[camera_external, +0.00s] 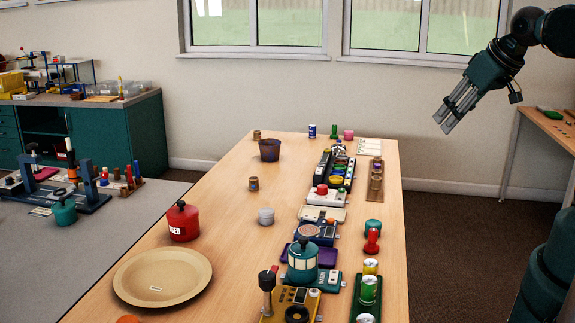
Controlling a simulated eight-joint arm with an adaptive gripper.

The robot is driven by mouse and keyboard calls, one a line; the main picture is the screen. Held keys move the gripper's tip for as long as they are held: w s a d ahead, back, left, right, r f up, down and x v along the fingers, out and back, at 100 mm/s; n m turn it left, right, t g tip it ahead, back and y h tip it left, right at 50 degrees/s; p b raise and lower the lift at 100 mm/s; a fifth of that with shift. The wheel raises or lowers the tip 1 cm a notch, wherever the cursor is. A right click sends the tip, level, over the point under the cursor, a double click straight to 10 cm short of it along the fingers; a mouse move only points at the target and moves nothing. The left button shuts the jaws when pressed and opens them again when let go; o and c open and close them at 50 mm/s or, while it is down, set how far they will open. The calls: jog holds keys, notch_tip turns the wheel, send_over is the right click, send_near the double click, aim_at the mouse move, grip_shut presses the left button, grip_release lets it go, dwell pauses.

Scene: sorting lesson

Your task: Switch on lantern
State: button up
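A teal, rounded object with pale window panels and a dark knob on top (302,256) looks like the lantern. It stands upright near the front right of the wooden table (222,218), by a purple tray and a teal base. I cannot tell whether it is lit, and no switch on it can be made out. My gripper (447,122) hangs in the air at the upper right, beyond the table's right edge and far from the lantern. Its grey fingers point down and left and hold nothing visible. Their spacing is too unclear to tell open from shut.
A yellow device with a black lever (268,281) stands just in front of the lantern. Green and yellow cans (369,289) and a red knobbed piece (372,241) stand right of it. A red canister (183,221) and tan plate (163,276) are left. The table's middle left is mostly clear.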

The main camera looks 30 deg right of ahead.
jog(key=shift+w+a, duration=0.15)
jog(key=shift+a, duration=0.1)
grip_shut()
jog(key=w+a+f+n+g+y+p, duration=0.1)
jog(key=w+a+f+n+g, duration=0.1)
jog(key=a+n, duration=0.65)
jog(key=w+a+f+n+g+y+p, duration=0.1)
jog(key=w+a+f+n+g+p, duration=0.15)
jog(key=a+n, duration=0.6)
jog(key=s+a+f+n+g, duration=0.1)
jog(key=a+f+n, duration=0.2)
jog(key=a, duration=0.3)
jog(key=s+a+f+n+g+p, duration=0.1)
jog(key=s+a+f+n+g, duration=0.1)
jog(key=a, duration=0.5)
jog(key=s+a+f+n+g, duration=0.1)
jog(key=s+a+f+n, duration=0.1)
jog(key=a+n, duration=0.3)
jog(key=shift+s+a+f, duration=0.2)
jog(key=shift+a+f, duration=0.65)
